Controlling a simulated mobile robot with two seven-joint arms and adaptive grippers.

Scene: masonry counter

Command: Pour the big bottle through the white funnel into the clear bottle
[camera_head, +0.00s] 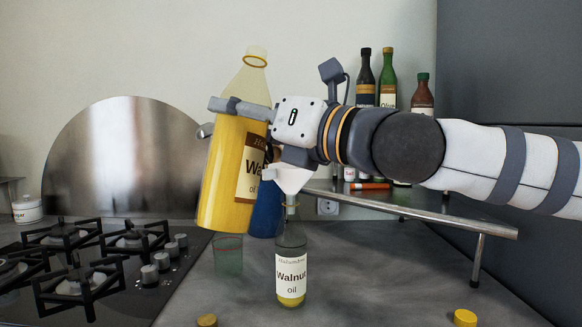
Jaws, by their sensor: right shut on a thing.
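My right gripper (240,118) is shut on the big bottle (222,170), a clear bottle with yellow oil and a walnut label. It holds the bottle above the counter, tilted slightly with its open neck up and to the right. The white funnel (290,178) sits in the neck of the clear bottle (291,240); the gripper partly hides the funnel. The clear bottle stands upright on the counter, with a walnut oil label and a little yellow oil at the bottom. The big bottle is left of the funnel. My left gripper is not in view.
A green-tinted glass (229,256) and a blue object (266,212) stand near the clear bottle. Yellow caps (465,318) (207,320) lie at the front. A gas hob (90,265) is at left. A metal shelf (430,213) with several bottles is at right.

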